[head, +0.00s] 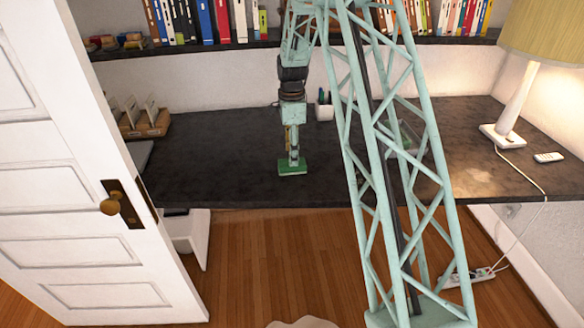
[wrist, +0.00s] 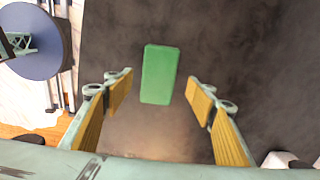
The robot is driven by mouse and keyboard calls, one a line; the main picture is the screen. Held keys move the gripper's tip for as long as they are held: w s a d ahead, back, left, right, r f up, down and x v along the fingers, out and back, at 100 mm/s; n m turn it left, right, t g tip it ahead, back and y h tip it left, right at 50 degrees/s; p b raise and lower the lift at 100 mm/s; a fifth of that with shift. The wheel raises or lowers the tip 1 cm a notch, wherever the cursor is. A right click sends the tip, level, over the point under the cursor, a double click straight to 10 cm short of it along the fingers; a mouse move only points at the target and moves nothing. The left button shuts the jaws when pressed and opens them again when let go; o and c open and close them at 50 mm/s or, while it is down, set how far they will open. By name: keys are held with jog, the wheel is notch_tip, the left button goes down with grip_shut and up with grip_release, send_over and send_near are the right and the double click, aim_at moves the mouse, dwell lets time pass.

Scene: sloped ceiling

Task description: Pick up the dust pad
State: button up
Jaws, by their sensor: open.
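The dust pad is a green rectangular block (head: 293,168), lying flat on the dark desk (head: 230,145) near its front edge. In the wrist view the pad (wrist: 160,70) lies lengthwise in the upper middle, with its lower part between the fingertips. My gripper (head: 292,158) points down right above the pad in the head view. In the wrist view my gripper (wrist: 160,88) is open, with a yellow-lined finger on each side and visible gaps to the pad. The exact height above the pad is hard to tell.
A white door (head: 90,170) stands open at the left. A lamp (head: 507,115) and a small white device (head: 549,157) are at the desk's right. A pen cup (head: 324,106) stands at the back. Desk space around the pad is clear.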

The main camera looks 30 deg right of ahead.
aim_at(284, 169)
jog(key=shift+s+f+b, duration=0.1)
jog(key=shift+f+b, duration=0.55)
jog(key=shift+f, duration=2)
jog(key=c, duration=1)
